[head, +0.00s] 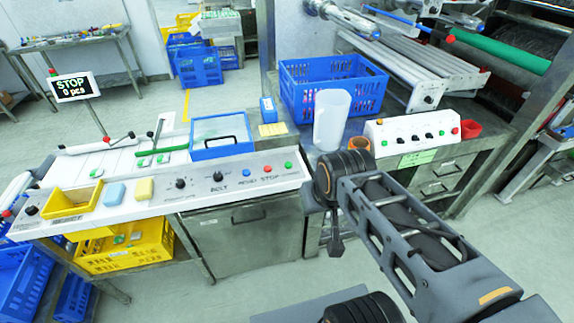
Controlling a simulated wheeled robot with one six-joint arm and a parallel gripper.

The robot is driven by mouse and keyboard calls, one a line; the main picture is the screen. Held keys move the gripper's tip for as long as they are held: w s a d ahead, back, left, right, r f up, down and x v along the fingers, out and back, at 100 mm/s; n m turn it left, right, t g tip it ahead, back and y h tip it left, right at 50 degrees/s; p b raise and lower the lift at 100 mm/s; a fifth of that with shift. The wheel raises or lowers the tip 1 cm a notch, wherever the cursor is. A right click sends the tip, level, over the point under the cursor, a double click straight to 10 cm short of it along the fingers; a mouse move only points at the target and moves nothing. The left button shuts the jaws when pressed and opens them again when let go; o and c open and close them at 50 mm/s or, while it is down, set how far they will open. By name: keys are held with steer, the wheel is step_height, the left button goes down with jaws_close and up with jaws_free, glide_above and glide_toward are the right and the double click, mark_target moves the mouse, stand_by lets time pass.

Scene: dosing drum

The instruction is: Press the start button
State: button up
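A green button (288,165) sits at the right end of the white control panel (150,205), beside a red button (267,169) and a blue button (247,173). The lettering seems to read RESET and STOP below the blue and red ones; I cannot read a label for the green one. My arm reaches in from the lower right, and its dark end, my gripper (335,243), hangs in front of the panel's right end, right of and below the green button. It appears apart from the button. Its fingers are too small and dark to tell open from shut.
A display (73,87) reads STOP, 0 pcs. Black knobs (218,176), a yellow bin (75,201) and sponges sit on the panel. Floor in front is clear.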

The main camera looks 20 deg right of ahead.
jaws_close()
stand_by(1.4)
